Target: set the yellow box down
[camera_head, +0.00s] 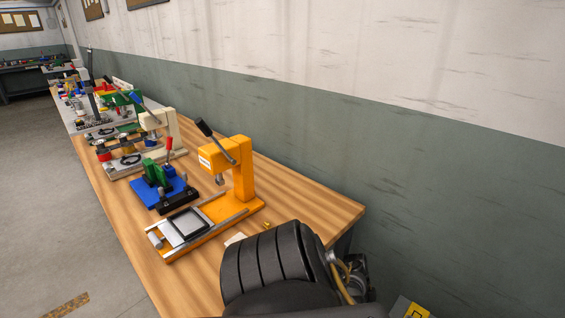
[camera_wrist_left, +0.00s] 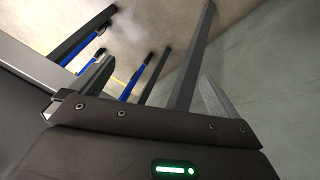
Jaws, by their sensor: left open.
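I cannot clearly make out a yellow box. In the head view a small yellow patch on a grey thing (camera_head: 416,310) shows at the bottom edge, right of my black arm link, mostly cut off. Whether it is the box I cannot tell. My left gripper (camera_wrist_left: 157,76) shows in the left wrist view with its jaws apart and nothing seen between them. It is not visible in the head view. My right gripper is in neither view.
A wooden workbench (camera_head: 147,264) runs along the wall. On it stand an orange hand press (camera_head: 243,176), a blue fixture (camera_head: 160,191) and several other presses. Blue legs with black ends (camera_wrist_left: 139,76) show in the wrist view.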

